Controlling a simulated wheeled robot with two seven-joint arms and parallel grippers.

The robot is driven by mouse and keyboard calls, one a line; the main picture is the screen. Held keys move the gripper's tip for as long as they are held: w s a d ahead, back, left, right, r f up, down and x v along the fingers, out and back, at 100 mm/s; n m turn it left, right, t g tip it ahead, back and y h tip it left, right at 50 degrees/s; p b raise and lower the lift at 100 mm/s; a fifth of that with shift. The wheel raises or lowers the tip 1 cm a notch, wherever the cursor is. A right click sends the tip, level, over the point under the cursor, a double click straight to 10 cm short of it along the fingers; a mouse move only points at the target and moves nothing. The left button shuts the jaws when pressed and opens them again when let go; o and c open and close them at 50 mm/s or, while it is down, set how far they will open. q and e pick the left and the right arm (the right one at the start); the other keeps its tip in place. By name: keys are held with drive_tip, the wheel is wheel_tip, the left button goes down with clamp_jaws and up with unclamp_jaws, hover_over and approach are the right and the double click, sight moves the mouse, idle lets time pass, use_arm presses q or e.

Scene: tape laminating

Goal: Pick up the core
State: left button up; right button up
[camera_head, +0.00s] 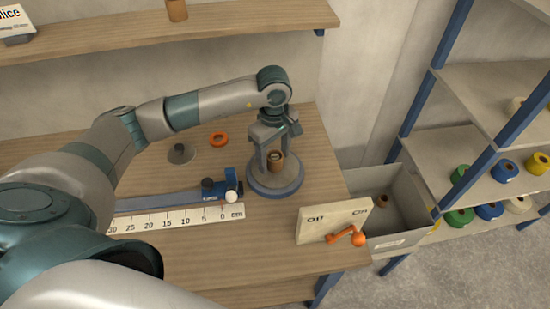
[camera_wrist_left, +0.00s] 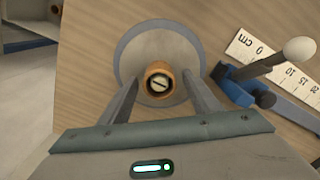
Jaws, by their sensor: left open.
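The core (camera_head: 275,160) is a small brown cardboard ring. It sits upright over the centre post of a round grey stand with a blue rim (camera_head: 262,191) on the table. In the left wrist view the core (camera_wrist_left: 159,67) shows from above, with a slotted screw head inside it. My left gripper (camera_head: 272,148) is above the stand and points down. Its two fingers (camera_wrist_left: 159,95) are open, one on each side of the core, with gaps between. I cannot tell how low the fingertips reach. My right gripper is not seen.
Left of the stand are a blue clamp (camera_head: 217,188) with a white knob and a ruler (camera_head: 180,217). A switch box (camera_head: 335,220) with an orange crank stands at the table's right edge. A grey bin (camera_head: 412,205) holds another brown core. An orange ring (camera_head: 219,139) lies behind.

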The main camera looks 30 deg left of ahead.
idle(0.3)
use_arm(q)
drive_tip(key=c, duration=1.1)
drive_tip(key=shift+r, duration=0.2)
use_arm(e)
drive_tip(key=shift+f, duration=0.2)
